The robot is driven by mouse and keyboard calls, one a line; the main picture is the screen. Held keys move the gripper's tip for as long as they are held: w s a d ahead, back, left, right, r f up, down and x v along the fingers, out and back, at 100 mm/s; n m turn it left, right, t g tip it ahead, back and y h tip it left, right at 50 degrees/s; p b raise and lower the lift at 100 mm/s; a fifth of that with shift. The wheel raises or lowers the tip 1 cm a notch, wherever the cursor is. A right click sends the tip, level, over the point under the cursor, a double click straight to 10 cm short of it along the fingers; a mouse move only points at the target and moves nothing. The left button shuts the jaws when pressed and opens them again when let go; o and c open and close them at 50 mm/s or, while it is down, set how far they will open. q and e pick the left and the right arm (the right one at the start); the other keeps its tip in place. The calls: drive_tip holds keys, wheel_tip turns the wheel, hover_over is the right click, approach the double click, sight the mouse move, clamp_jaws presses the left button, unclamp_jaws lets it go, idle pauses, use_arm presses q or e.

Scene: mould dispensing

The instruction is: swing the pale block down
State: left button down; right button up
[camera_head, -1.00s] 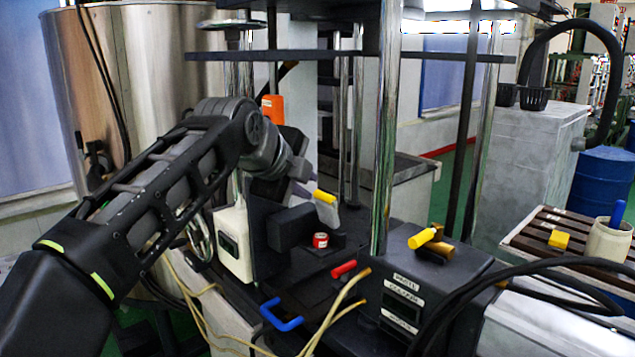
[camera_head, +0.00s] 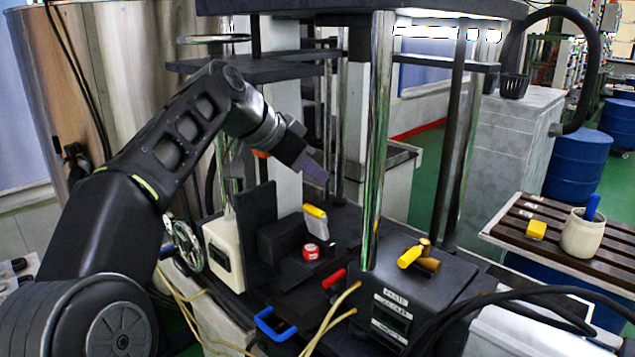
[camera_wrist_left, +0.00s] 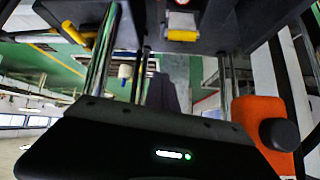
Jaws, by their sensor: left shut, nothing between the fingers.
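The pale block (camera_head: 316,224), with a yellow top edge, stands slightly tilted on the black machine bed, beside a dark block. In the left wrist view a yellow bar with a pale part (camera_wrist_left: 181,27) at the top seems to be the same block. My left gripper (camera_head: 316,172) is shut and empty. In the head view it appears above the pale block, apart from it. Its dark fingers also show in the left wrist view (camera_wrist_left: 163,95). My right gripper is not in view.
A red round button (camera_head: 311,250), a red handle (camera_head: 334,278) and a blue handle (camera_head: 275,324) sit near the block. Chrome columns (camera_head: 376,140) rise close by. An orange box (camera_wrist_left: 266,130) is beside my left wrist. A slatted table (camera_head: 510,228) stands at right.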

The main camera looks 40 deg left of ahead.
sight(319, 223)
use_arm(q)
drive_tip(key=w+f, duration=0.1)
drive_tip(key=f, duration=0.1)
drive_tip(key=w+f+p, duration=0.1)
drive_tip(key=f, duration=0.2)
drive_tip(key=w+f, duration=0.1)
drive_tip(key=f, duration=0.2)
drive_tip(key=shift+p, duration=0.3)
drive_tip(key=shift+w+f, duration=0.1)
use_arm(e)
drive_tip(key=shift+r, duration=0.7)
